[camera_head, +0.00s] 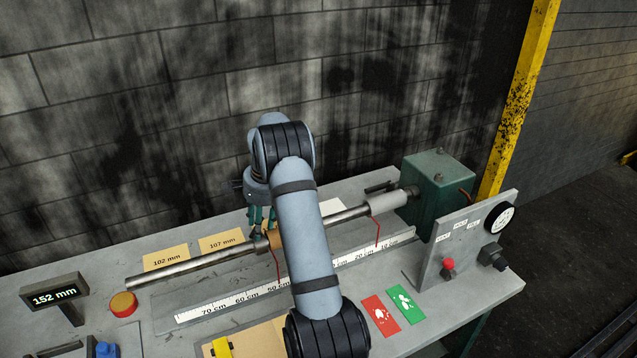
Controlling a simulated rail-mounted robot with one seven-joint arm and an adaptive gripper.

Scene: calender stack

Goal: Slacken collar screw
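A steel rod (190,264) runs along the bench to the green box at the back right. An orange-brown collar (275,239) sits around the rod, partly hidden behind my arm. My gripper (261,220) is at the collar's left end, just above the rod, with its teal fingers pointing down. The collar screw cannot be made out; my fingers and arm cover that area. Whether the fingers are closed on anything is too small to tell. A grey sleeve (387,204) sits on the rod nearer the green box.
A centimetre scale (230,300) lies in front of the rod. A display (55,296) reads 152 mm. Cards marked 102 mm (166,257) and 107 mm (221,241) lie behind the rod. A green box (437,180) and a gauge panel (465,240) stand at right.

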